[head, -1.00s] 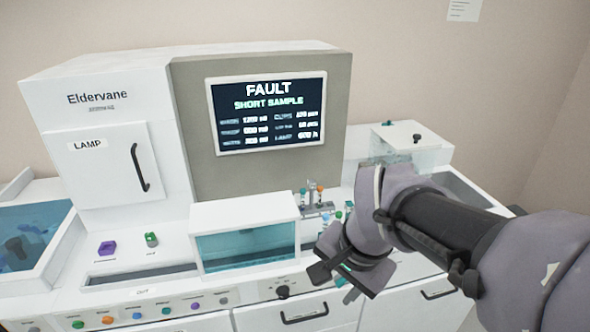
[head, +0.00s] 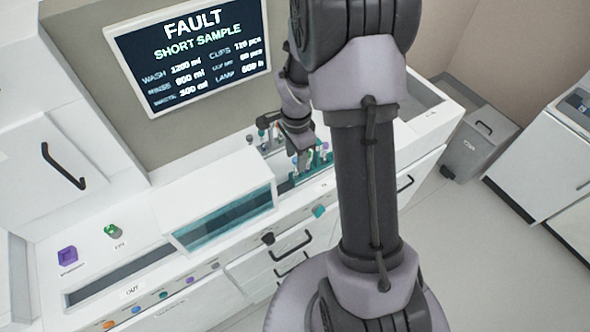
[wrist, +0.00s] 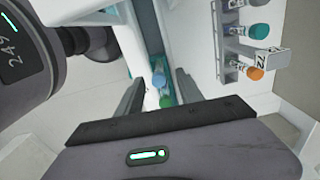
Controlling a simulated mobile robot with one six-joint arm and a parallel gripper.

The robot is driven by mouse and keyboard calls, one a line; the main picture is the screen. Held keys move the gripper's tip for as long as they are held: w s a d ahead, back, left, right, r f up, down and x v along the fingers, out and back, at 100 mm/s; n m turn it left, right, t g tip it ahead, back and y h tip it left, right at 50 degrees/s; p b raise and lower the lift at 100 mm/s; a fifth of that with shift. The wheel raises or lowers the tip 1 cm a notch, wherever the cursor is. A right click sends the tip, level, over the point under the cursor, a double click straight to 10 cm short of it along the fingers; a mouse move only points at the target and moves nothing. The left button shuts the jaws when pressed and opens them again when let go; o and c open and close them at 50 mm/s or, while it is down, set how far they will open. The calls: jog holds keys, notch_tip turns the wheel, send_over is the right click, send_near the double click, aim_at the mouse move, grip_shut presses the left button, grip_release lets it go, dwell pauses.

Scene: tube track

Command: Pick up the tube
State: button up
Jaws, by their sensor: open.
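In the wrist view, my gripper (wrist: 159,85) is open, with one dark finger on each side of a blue-capped tube (wrist: 159,80) and a green-capped tube (wrist: 166,101). Both caps appear between the fingers; I see no grip on either, and cannot tell how far below the fingers they are. In the head view, my gripper (head: 302,158) is low over a teal holder (head: 312,172) in the machine's front channel and partly hides the tubes there. I cannot tell which tube is the task's.
A grey rack (wrist: 238,48) with several capped tubes, one orange-capped (wrist: 256,73), stands right of the fingers in the wrist view. A clear-fronted white cover (head: 222,210) is left of my gripper. The screen (head: 190,52) reads "FAULT SHORT SAMPLE".

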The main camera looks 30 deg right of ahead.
notch_tip(320, 180, down, 5)
jog(key=shift+a+f+b, duration=0.1)
jog(key=shift+b, duration=0.4)
grip_shut()
notch_tip(320, 180, up, 4)
jog(key=shift+s+r+p, duration=0.15)
jog(key=shift+p, duration=1.05)
jog(key=s+a+b, duration=0.1)
jog(key=s+b, duration=0.2)
jog(key=s, duration=1.2)
jog(key=shift+s+a+r, duration=0.2)
jog(key=shift+s+r, duration=0.2)
jog(key=shift+r, duration=0.05)
